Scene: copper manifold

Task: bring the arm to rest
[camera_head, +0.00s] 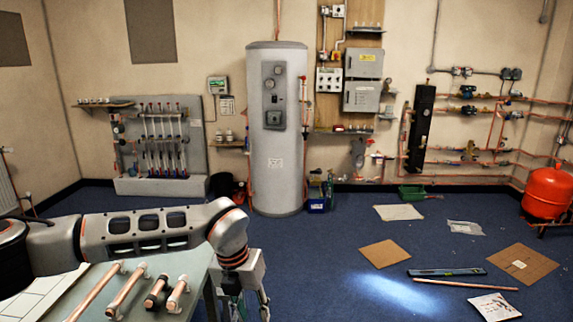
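My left arm comes in from the left above a pale green table (200,272). Its gripper (246,302) points down beside the table's right edge, low in the picture. The fingertips are at or below the lower picture edge, so I cannot tell whether it is open or shut. No held object can be made out. Several copper pipe pieces (127,291) lie side by side on the table, left of the gripper. My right gripper is not in view.
A grey cylinder tank (276,130) stands at the back wall, beside a pipe manifold panel (160,140). A red vessel (547,193) stands at right. Cardboard sheets (385,253), a level (447,272) and a copper pipe (465,284) lie on the blue floor.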

